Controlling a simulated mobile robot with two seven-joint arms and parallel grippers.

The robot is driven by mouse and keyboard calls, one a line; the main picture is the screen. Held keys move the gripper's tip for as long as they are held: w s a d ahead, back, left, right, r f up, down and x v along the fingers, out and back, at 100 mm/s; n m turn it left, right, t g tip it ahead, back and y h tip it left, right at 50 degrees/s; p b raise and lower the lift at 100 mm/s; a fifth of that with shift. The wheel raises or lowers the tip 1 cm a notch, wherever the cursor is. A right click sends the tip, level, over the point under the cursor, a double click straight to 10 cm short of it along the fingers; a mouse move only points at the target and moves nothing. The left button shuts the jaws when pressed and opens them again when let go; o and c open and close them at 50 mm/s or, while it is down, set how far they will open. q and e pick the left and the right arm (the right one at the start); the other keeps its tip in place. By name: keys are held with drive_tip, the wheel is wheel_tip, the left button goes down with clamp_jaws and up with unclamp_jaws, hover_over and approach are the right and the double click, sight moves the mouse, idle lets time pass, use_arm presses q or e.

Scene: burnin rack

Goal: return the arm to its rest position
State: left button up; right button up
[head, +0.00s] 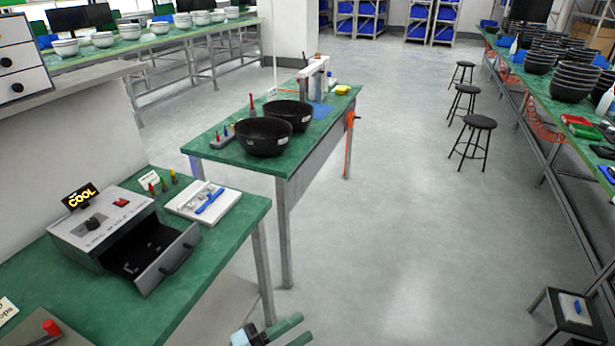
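My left gripper (305,326) shows at the bottom edge of the head view, low over the grey floor and right of the near green bench. Its two green fingers are apart with a gap between them, and nothing shows between them. The rest of the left arm is cut off by the picture's lower edge. My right gripper is not in view.
The near bench (120,315) bears an oven-like box (115,225) with its drawer (165,260) pulled out. A middle bench (235,165) holds two black bowls (263,138). Stools (479,122) stand by the right bench. The central floor is clear.

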use_arm(q)
drive_tip(key=s+a+f+n+t+y, duration=0.3)
drive_tip(key=s+a+f+n+y, duration=0.75)
drive_tip(key=n, duration=0.55)
drive_tip(key=s+a+f+n+g+y, duration=0.4)
drive_tip(key=s+a+f, duration=0.3)
drive_tip(key=s, duration=0.5)
drive_tip(key=shift+a+f+n+g+p, duration=0.15)
drive_tip(key=shift+f+n+g+p, duration=0.3)
drive_tip(key=shift+n, duration=0.35)
